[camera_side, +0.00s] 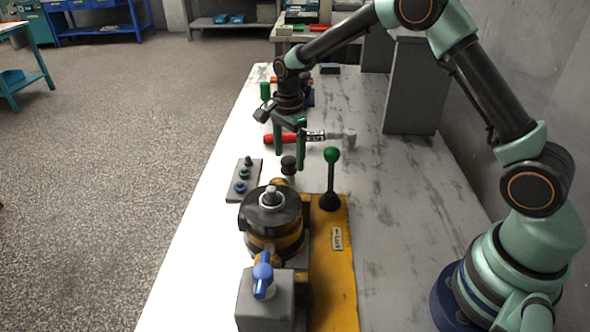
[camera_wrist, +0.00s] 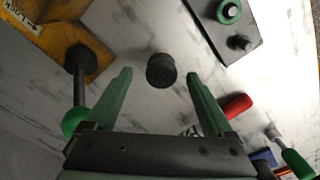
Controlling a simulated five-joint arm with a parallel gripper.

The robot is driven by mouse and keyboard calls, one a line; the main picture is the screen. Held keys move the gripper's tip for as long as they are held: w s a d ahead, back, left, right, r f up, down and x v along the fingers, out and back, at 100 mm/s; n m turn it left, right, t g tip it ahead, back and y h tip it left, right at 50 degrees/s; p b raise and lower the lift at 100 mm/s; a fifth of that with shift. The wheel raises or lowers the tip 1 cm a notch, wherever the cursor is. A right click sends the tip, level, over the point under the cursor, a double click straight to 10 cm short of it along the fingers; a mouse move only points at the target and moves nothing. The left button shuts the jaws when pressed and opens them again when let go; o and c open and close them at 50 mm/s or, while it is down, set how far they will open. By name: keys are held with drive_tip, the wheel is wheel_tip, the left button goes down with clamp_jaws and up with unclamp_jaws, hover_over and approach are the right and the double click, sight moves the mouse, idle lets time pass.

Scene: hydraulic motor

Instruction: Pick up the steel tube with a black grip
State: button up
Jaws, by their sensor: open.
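The steel tube with a black grip (camera_side: 289,166) stands upright on the bench, just behind the motor in the side view. Its round dark top shows in the wrist view (camera_wrist: 160,69). My gripper (camera_side: 289,160) points down with its two green fingers apart. In the wrist view the fingertips (camera_wrist: 159,74) lie on either side of the tube, with clear gaps. I cannot tell how far above the bench they are. Nothing is held.
The motor (camera_side: 270,222) and its yellow base (camera_side: 335,270) stand in front. A green-knobbed lever (camera_side: 331,180) rises to the right. A grey panel with knobs (camera_side: 236,190) lies left.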

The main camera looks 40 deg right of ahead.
sight(288, 159)
wheel_tip(288, 159, down, 4)
drive_tip(key=shift+w+a+f, duration=0.1)
drive_tip(key=shift+c, duration=0.4)
clamp_jaws()
